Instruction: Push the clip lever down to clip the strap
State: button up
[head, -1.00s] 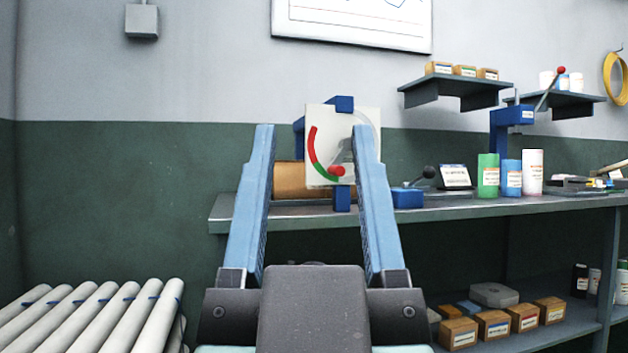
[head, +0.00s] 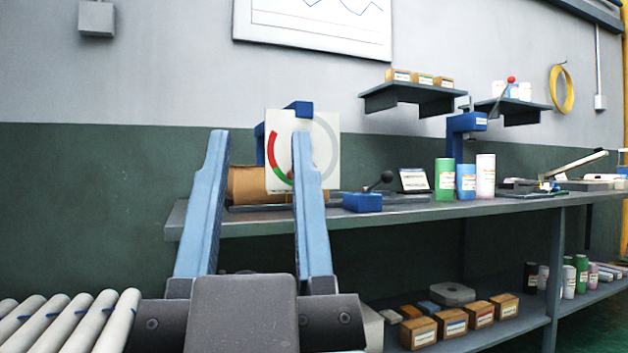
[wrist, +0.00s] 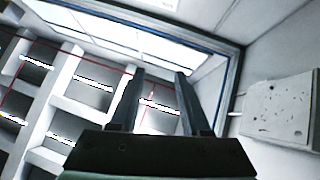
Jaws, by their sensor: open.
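My gripper (head: 259,140) is raised, open and empty, its two blue fingers pointing up; it also shows in the wrist view (wrist: 160,80). In the head view, a white dial plate (head: 318,122) with a red and green arc stands on the bench, partly behind the right finger. A brown roll (head: 247,181) lies behind the fingers. Right of it, a blue block (head: 362,202) has a short lever with a black ball (head: 387,176). Farther right, a blue post (head: 467,122) has a raised lever with a red ball (head: 511,79). I cannot tell which is the clip lever; no strap is clearly visible.
The grey bench (head: 255,224) runs to the right, with green (head: 445,180), blue and white cylinders on it. Wall shelves (head: 412,96) hang above. Wooden boxes (head: 418,333) sit on the lower shelf. White rollers (head: 75,318) lie at lower left. The wrist view mostly shows overhead lights (wrist: 130,38).

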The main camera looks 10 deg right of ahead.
jog(key=shift+r+p, duration=0.3)
jog(key=shift+r, duration=0.05)
jog(key=shift+c, duration=1.1)
notch_tip(320, 180, up, 3)
jog(key=p, duration=0.3)
grip_shut()
notch_tip(320, 180, up, 14)
jog(key=p, duration=1.3)
jog(key=shift+f+p, duration=0.15)
jog(key=shift+p, duration=0.2)
